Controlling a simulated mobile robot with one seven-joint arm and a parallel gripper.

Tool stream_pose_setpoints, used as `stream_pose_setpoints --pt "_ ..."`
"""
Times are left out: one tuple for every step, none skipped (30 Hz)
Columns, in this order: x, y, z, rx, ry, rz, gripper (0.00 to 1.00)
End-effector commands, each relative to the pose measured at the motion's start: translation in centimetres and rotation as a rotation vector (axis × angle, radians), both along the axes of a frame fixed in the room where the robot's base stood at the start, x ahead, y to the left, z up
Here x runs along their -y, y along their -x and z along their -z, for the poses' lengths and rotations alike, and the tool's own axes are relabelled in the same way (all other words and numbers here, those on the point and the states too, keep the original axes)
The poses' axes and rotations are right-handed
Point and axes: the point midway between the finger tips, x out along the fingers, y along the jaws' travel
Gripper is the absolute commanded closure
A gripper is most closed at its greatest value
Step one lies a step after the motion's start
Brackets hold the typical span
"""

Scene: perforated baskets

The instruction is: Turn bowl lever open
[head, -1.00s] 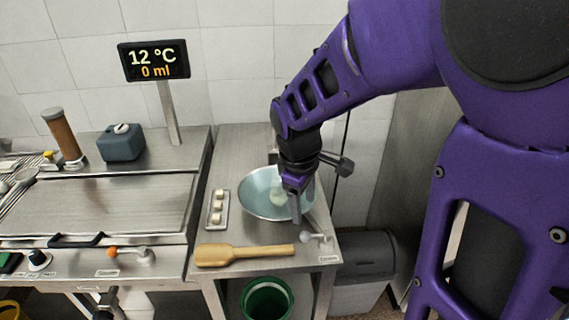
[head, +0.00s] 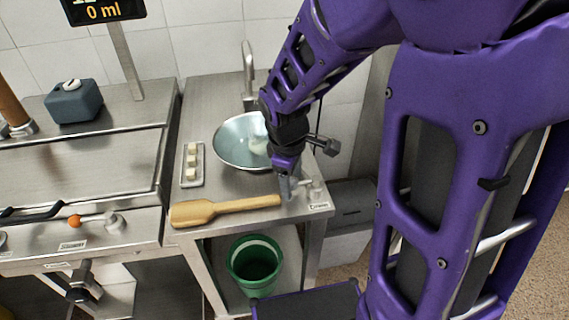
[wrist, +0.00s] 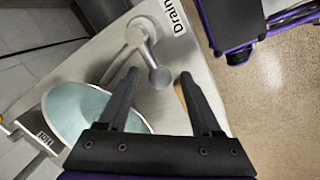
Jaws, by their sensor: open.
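The bowl lever is a grey metal lever (wrist: 140,38) with a round knob (wrist: 160,78), mounted beside a "Drain" label (wrist: 174,16) at the counter's front right corner. It also shows in the head view (head: 315,190), partly behind my gripper. The metal bowl (head: 226,146) is set in the counter behind the lever; its pale blue inside shows in the wrist view (wrist: 70,112). My gripper (head: 286,194) points down at the lever. In the wrist view my gripper (wrist: 160,73) is open, with the knob between its fingertips and a gap visible on each side.
A wooden paddle (head: 195,213) lies left of the lever, its handle reaching close to my gripper. A small tray (head: 186,180) with white cubes sits left of the bowl. A tap (head: 248,75) stands behind it. A green bucket (head: 255,282) is under the counter.

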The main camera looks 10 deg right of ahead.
Motion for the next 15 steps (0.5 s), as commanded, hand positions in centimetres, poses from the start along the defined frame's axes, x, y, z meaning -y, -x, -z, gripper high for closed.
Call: stream_pose_setpoints --pt "0.01 0.00 -0.03 0.000 0.000 0.000 0.34" --pt "0.01 0.00 -0.04 0.000 0.000 0.000 0.34" --pt "0.01 0.01 -0.05 0.000 0.000 0.000 0.34" --pt "0.01 0.01 -0.05 0.000 0.000 0.000 0.34" --pt "0.00 0.00 -0.05 0.000 0.000 0.000 0.34" --pt "0.00 0.00 -0.05 0.000 0.000 0.000 0.39" --pt "0.00 0.00 -0.05 0.000 0.000 0.000 0.45" --pt "0.00 0.00 -0.05 0.000 0.000 0.000 0.50" --pt "-0.01 -0.01 -0.05 0.000 0.000 0.000 0.57" --pt "-0.01 -0.01 -0.05 0.000 0.000 0.000 0.63" --pt "-0.01 -0.01 -0.05 0.000 0.000 0.000 0.68" --pt "-0.01 -0.01 -0.05 0.000 0.000 0.000 0.75" --pt "-0.01 -0.01 -0.05 0.000 0.000 0.000 0.81" --pt "-0.01 -0.01 -0.05 0.000 0.000 0.000 0.86" --pt "-0.01 -0.01 -0.05 0.000 0.000 0.000 0.93"
